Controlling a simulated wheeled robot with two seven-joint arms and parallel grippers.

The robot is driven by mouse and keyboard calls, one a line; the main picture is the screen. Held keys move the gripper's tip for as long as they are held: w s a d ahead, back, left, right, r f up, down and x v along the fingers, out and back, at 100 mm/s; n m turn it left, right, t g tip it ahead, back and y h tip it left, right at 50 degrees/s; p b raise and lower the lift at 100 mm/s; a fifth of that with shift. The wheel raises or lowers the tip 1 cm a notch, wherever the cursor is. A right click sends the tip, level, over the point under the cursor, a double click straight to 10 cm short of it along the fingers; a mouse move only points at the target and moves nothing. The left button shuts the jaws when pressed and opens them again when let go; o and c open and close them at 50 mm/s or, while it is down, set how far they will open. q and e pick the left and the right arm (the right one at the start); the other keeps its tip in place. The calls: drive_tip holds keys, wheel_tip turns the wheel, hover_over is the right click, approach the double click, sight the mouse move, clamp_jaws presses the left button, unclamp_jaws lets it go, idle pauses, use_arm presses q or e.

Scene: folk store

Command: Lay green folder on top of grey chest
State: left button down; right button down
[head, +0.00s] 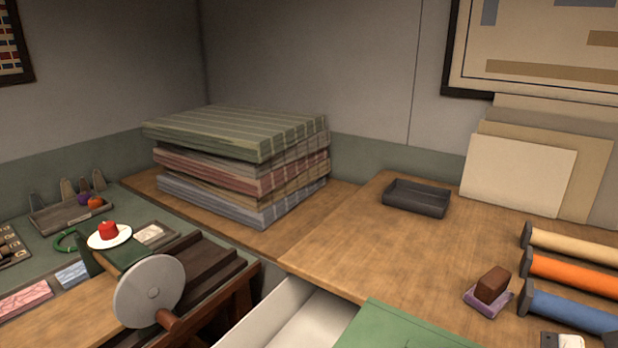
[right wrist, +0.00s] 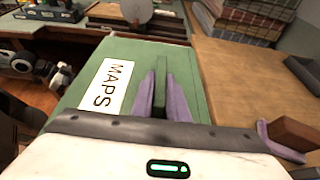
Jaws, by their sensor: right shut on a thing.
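The green folder (right wrist: 203,62) bears a white label reading MAPS. My right gripper (right wrist: 161,88) is shut on it, its two purple fingers on either side of an upright green part of the folder. I cannot make out a grey chest for certain. My left gripper is not seen; a white and black part of my body shows at the left of the right wrist view.
A stack of striped textiles (head: 240,160) stands in the back corner. The wooden counter (head: 400,245) holds a dark tray (head: 417,197), a brown block (head: 493,284) on a purple base and several fabric rolls (head: 570,272). A workbench with a grey wheel (head: 149,291) is at left.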

drive_tip(key=shift+s+d, duration=0.2)
drive_tip(key=shift+d, duration=0.05)
drive_tip(key=shift+w, duration=0.1)
